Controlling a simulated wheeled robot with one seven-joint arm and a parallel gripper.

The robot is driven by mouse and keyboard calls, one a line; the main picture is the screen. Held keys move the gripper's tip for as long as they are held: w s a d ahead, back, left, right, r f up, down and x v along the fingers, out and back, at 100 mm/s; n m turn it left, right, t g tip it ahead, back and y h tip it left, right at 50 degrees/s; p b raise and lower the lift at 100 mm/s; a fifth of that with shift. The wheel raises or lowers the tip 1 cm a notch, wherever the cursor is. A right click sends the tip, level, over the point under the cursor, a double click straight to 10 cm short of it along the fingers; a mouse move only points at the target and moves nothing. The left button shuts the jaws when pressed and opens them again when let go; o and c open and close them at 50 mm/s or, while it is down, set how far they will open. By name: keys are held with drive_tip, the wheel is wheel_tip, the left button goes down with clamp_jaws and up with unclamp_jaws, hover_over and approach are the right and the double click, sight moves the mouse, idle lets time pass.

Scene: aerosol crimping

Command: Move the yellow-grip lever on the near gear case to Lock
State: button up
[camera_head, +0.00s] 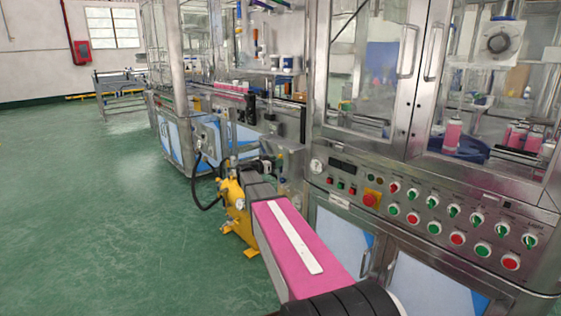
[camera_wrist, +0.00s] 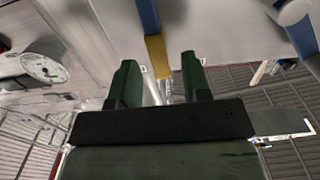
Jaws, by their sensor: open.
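In the wrist view my gripper (camera_wrist: 160,68) is open, with one dark green finger on each side. A short yellow grip (camera_wrist: 157,56) shows between the fingertips, with gaps on both sides; I cannot tell how deep it sits between them. A blue bar (camera_wrist: 148,15) runs up from it out of the picture. In the head view a yellow gear case (camera_head: 237,205) stands low beside the machine line, partly behind my pink arm. I cannot make out the lever, its Lock mark or my fingertips there.
A round white gauge (camera_wrist: 45,68) is at the left of the wrist view, and a blue part (camera_wrist: 295,12) at the upper right. A control panel (camera_head: 430,215) with several buttons stands right of my arm. A black hose (camera_head: 205,190) loops by the gear case. Green floor (camera_head: 100,220) is clear at left.

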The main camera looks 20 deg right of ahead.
drive_tip(key=shift+x, duration=1.6)
clamp_jaws()
drive_tip(key=shift+w, duration=0.1)
drive_tip(key=shift+w+a+f+n, duration=0.25)
drive_tip(key=shift+w+n, duration=0.35)
drive_tip(key=shift+n, duration=0.4)
drive_tip(key=shift+w+a+f+n, duration=0.2)
drive_tip(key=shift+w+n, duration=0.35)
drive_tip(key=shift+n, duration=0.45)
drive_tip(key=shift+w+a+f+n, duration=0.2)
drive_tip(key=shift+w+n, duration=0.4)
drive_tip(key=shift+n, duration=0.4)
unclamp_jaws()
